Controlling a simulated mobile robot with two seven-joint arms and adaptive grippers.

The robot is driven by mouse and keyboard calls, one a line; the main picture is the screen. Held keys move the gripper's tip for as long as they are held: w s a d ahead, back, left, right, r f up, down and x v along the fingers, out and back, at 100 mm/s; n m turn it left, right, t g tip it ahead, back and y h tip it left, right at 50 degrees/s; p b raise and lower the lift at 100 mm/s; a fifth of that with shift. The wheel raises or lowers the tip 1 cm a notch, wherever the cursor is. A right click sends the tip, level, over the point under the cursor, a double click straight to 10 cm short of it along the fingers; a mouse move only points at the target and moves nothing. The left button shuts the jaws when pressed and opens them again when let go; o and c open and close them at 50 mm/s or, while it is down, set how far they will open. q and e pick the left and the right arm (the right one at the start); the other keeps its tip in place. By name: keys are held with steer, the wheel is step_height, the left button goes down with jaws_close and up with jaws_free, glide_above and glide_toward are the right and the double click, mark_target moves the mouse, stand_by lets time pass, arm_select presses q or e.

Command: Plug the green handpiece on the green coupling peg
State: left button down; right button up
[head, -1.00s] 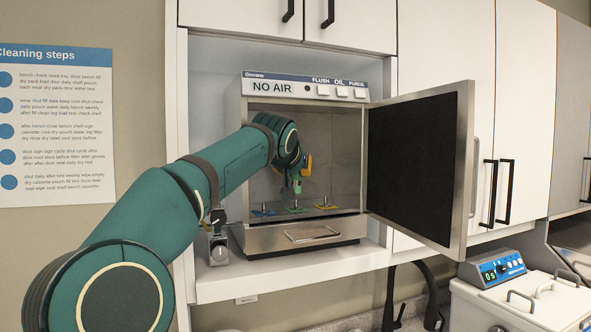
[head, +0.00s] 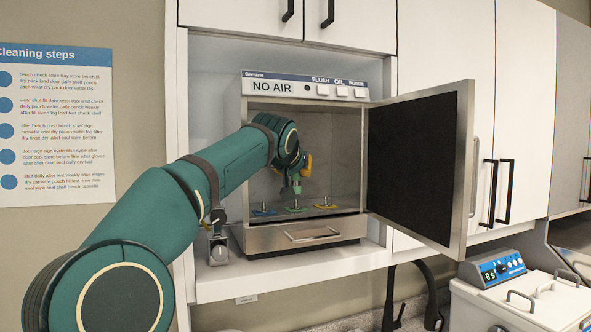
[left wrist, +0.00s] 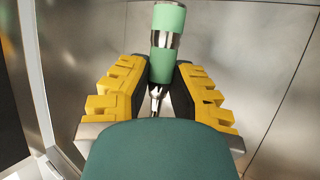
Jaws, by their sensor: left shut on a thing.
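The green handpiece (left wrist: 168,22), a green and silver cylinder, is held between the yellow fingers of my left gripper (left wrist: 161,72). In the head view the gripper (head: 304,168) is inside the open machine, and the handpiece (head: 297,186) hangs roughly upright below it. The green coupling peg (head: 295,206) stands on a green base on the machine floor, in the middle of three pegs. The handpiece's lower end appears just above this peg; I cannot tell whether they touch. The peg is not clear in the left wrist view. My right gripper is not in view.
A blue-based peg (head: 264,209) stands to the left and a yellow-based peg (head: 326,203) to the right. The machine's door (head: 420,165) is swung open to the right. Steel walls enclose the gripper closely. A small gauge unit (head: 218,248) stands left of the machine.

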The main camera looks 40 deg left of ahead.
mark_target(295, 180)
arm_select(q)
steer(key=shift+f+b, duration=1.35)
steer(key=shift+f, duration=0.2)
steer(key=c, duration=0.9)
jaws_free()
steer(key=shift+s+r, duration=0.1)
steer(key=v, duration=1.2)
